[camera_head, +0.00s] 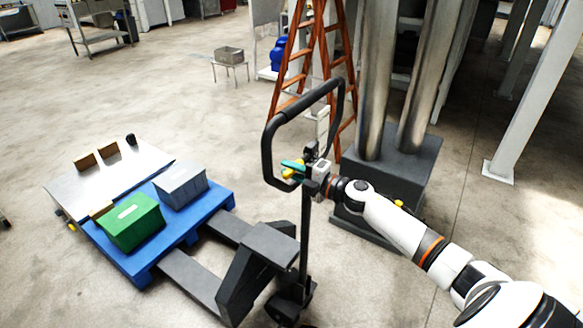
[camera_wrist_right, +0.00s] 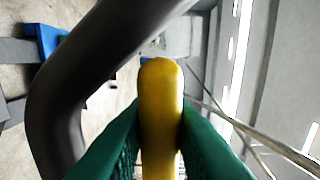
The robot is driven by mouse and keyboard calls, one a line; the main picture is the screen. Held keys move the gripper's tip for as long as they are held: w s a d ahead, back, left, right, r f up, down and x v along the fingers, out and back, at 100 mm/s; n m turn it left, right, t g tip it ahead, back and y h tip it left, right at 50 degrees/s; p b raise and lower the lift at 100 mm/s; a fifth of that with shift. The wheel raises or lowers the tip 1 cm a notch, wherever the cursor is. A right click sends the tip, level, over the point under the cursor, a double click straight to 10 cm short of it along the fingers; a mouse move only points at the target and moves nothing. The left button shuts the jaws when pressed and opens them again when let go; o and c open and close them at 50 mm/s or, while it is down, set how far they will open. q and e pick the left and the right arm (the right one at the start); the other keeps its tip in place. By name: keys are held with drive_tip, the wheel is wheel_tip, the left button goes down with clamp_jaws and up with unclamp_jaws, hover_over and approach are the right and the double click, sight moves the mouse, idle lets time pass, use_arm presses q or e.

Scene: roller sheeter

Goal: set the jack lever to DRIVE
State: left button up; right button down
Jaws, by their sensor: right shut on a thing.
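The pallet jack (camera_head: 262,262) stands in the middle of the head view, with its black loop handle (camera_head: 268,150) upright. The yellow jack lever (camera_head: 290,172) sits inside the lower part of the loop. My right gripper (camera_head: 296,166) reaches in from the right and is shut on the lever. In the right wrist view the yellow lever (camera_wrist_right: 160,110) stands between the two green fingers (camera_wrist_right: 157,140), with the black handle tube (camera_wrist_right: 62,85) curving past on the left. Fingers and gripper body hide part of the lever mount. My left gripper is not in view.
A blue pallet (camera_head: 190,235) with a green box (camera_head: 130,222) and a grey box (camera_head: 181,185) is at the left, by the forks. A dark plinth with metal columns (camera_head: 374,90) stands close behind my right arm. An orange ladder (camera_head: 335,60) is behind the handle.

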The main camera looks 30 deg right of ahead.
wheel_tip(320, 180, up, 2)
drive_tip(key=shift+r+m+p, duration=0.1)
drive_tip(key=shift+m+p, duration=0.8)
drive_tip(key=shift+p, duration=0.15)
drive_tip(key=shift+d+r+m+p, duration=0.15)
drive_tip(key=shift+r+m+p, duration=0.05)
drive_tip(key=shift+m+p, duration=0.25)
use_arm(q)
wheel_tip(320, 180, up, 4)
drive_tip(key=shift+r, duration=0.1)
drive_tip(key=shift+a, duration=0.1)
use_arm(e)
drive_tip(key=shift+f, duration=0.1)
drive_tip(key=c, duration=1.6)
unclamp_jaws()
drive_tip(key=shift+o, duration=0.2)
drive_tip(key=shift+s+d+f+b, duration=0.15)
drive_tip(key=shift+s+d+b, duration=0.05)
drive_tip(key=shift+s+b, duration=0.2)
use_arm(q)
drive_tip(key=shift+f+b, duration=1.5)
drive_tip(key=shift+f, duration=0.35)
use_arm(e)
drive_tip(key=v, duration=1.1)
